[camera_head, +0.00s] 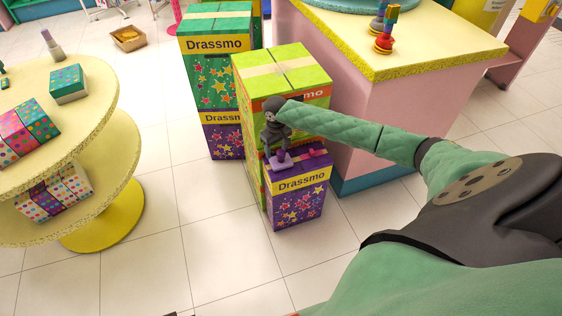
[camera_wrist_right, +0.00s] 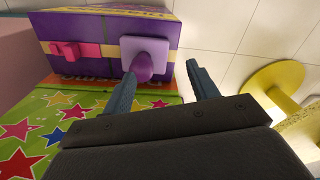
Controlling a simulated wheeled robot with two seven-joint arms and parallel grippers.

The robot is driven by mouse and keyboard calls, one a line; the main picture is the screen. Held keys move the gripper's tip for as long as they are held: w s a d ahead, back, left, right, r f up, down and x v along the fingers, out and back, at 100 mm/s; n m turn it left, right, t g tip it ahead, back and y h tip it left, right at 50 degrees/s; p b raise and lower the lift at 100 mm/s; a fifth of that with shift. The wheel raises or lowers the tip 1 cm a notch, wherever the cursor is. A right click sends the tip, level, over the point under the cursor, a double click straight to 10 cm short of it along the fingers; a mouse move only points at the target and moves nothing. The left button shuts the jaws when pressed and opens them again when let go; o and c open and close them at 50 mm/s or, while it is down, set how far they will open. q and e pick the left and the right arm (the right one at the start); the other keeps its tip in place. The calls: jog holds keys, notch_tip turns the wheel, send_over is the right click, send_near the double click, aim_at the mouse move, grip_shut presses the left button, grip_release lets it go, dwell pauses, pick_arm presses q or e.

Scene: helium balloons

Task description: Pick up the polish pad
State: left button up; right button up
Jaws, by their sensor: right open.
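The polish pad, a light purple square plate with a darker purple knob, is on top of a small purple Drassmo box (camera_head: 298,192). In the right wrist view the pad (camera_wrist_right: 146,50) shows clearly, with its knob facing my right gripper (camera_wrist_right: 161,69). The fingers are open, with the knob just in front of the gap between their tips. I cannot tell whether a finger touches it. In the head view my right gripper (camera_head: 278,151) is right above the box and partly covers the pad. My left gripper is not in view.
A tall green Drassmo box (camera_head: 288,82) stands right behind the purple box. A pink item (camera_wrist_right: 75,50) is beside the pad. A pink counter (camera_head: 385,120) is to the right, and a round yellow two-tier table (camera_head: 95,95) with gifts is to the left. Tiled floor is free between.

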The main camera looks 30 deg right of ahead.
aim_at(281, 152)
jog(key=d, duration=0.1)
jog(key=w+d+r, duration=0.1)
jog(key=d, duration=0.1)
jog(key=shift+w+d+r+m, duration=0.15)
jog(key=shift+w+r+m, duration=0.1)
jog(key=shift+w+m, duration=0.05)
jog(key=shift+w+d, duration=0.1)
jog(key=shift+d, duration=0.15)
jog(key=shift+f, duration=1.3)
jog(key=f, duration=0.1)
jog(key=f+p, duration=0.1)
jog(key=f, duration=0.3)
jog(key=shift+s+a, duration=0.25)
jog(key=shift+a, duration=0.1)
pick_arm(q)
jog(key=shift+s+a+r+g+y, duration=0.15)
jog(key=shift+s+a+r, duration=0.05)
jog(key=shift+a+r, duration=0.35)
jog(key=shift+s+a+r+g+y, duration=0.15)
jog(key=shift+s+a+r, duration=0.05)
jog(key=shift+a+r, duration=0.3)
pick_arm(e)
jog(key=c, duration=1.1)
